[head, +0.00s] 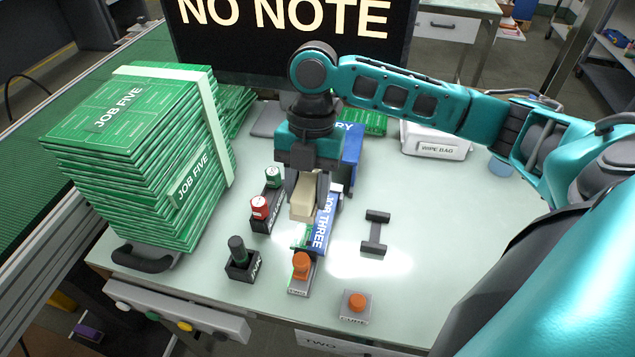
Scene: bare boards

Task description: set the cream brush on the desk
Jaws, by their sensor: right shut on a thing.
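My right gripper (308,192) points down over the middle of the desk (440,215). It is shut on a cream block-like thing, which looks like the cream brush (304,198). The brush sits between the fingers, above a blue box marked JOB THREE (325,225). Whether the brush touches anything below it I cannot tell. The fingers and wrist hide part of the brush and the things behind it. My left gripper does not show.
Stacked green JOB FIVE boards (130,150) fill the desk's left side. Holders with a red bottle (260,208) and a dark-green-topped item (238,250) stand left of the gripper. Orange-knobbed blocks (355,305) are in front. A black rack (376,232) and a WIPE BAG box (437,145) lie right.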

